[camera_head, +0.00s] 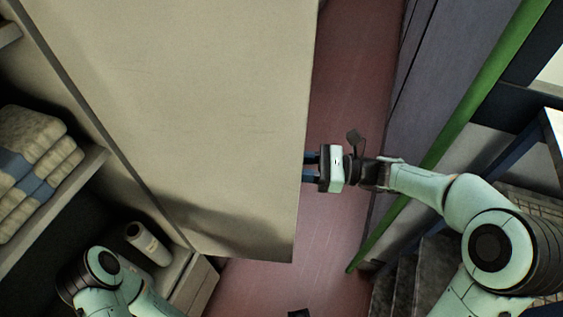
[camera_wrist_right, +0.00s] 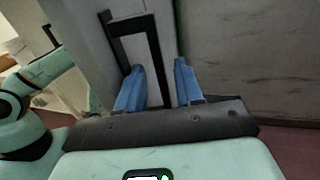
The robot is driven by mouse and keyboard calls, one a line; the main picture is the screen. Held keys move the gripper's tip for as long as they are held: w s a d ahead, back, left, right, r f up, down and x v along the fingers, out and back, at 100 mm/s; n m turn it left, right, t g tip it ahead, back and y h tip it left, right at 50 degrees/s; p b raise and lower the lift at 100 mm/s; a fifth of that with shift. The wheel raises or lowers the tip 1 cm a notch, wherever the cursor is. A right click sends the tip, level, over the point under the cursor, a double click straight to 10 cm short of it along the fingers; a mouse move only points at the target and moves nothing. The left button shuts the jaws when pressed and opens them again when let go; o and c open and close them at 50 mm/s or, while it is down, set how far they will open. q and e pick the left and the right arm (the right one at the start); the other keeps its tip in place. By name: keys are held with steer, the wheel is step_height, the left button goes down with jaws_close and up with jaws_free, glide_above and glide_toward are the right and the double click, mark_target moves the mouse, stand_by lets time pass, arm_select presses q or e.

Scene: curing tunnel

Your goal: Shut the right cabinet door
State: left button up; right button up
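The cabinet door (camera_head: 220,110) is a large beige panel standing open across the middle of the head view. The cabinet interior shows to its left. My right gripper (camera_head: 309,165) is at the door's right edge, its blue fingers pointing at the panel. In the right wrist view, the two fingers (camera_wrist_right: 160,72) are spread apart. A black bar-shaped handle (camera_wrist_right: 118,43) lies ahead of and partly between them; I cannot tell whether they touch it. A broad grey panel (camera_wrist_right: 250,50) is to their right. My left arm shows at the lower left of the head view, its gripper out of frame.
A shelf (camera_head: 75,187) holds folded beige and blue bundles (camera_head: 32,165). A white cylinder (camera_head: 148,243) lies below. A reddish floor strip (camera_head: 335,95) runs right of the door. A green rail (camera_head: 470,105) and dark panels stand further right, near my right arm.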

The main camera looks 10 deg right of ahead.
steer(key=shift+x, duration=1.35)
steer(key=shift+d, duration=0.1)
jaws_close()
